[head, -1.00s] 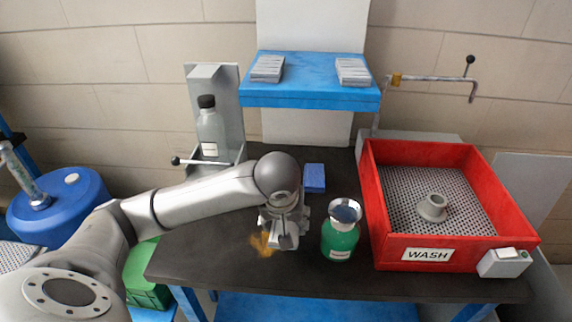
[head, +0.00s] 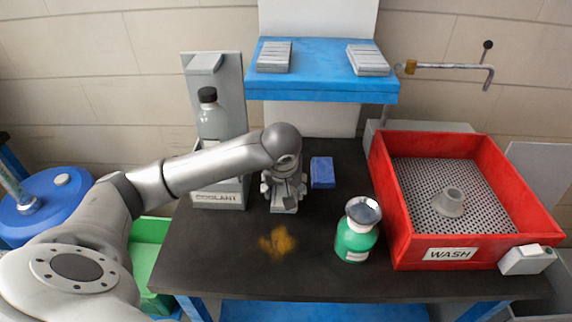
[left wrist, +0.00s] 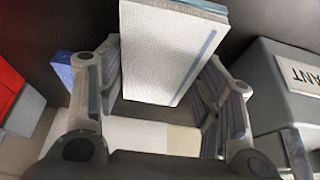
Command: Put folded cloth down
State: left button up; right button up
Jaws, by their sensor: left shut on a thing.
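A folded cloth (left wrist: 170,50), white with a blue stripe, is between the fingers of my left gripper (left wrist: 160,95) in the left wrist view. In the head view my left gripper (head: 284,198) points down over the back of the dark bench, between the coolant stand and a blue block. It hides most of the cloth there. I cannot tell whether the cloth touches the bench top. My right gripper is in neither view.
An orange-brown stain (head: 277,241) lies on the dark bench (head: 230,270). The blue block (head: 322,172) and a green bottle (head: 357,238) stand to the right, before the red wash tray (head: 402,230). The coolant stand (head: 216,194) is close on the left. The front left bench is clear.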

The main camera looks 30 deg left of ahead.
pick_arm(q)
jog(key=w+a, duration=0.1)
jog(key=w, duration=0.2)
jog(key=w+a+p, duration=0.1)
jog(key=w+a, duration=0.3)
jog(key=w, duration=0.1)
jog(key=shift+w, duration=0.3)
jog(key=shift+w+a+r+p, duration=0.15)
jog(key=shift+w+a+p, duration=0.15)
jog(key=shift+w+a, duration=0.3)
jog(key=shift+w+a+p, duration=0.1)
jog(key=shift+w+p, duration=0.2)
jog(key=shift+w, duration=0.1)
notch_tip(320, 180, down, 3)
jog(key=shift+r+p, duration=0.2)
jog(key=shift+p, duration=0.65)
jog(key=shift+s+f, duration=0.1)
jog(key=shift+f, duration=0.25)
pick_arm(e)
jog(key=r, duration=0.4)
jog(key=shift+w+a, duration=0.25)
pick_arm(q)
jog(key=shift+f, duration=0.15)
jog(key=shift+f, duration=0.35)
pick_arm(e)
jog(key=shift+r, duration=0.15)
pick_arm(q)
jog(key=shift+f, duration=0.1)
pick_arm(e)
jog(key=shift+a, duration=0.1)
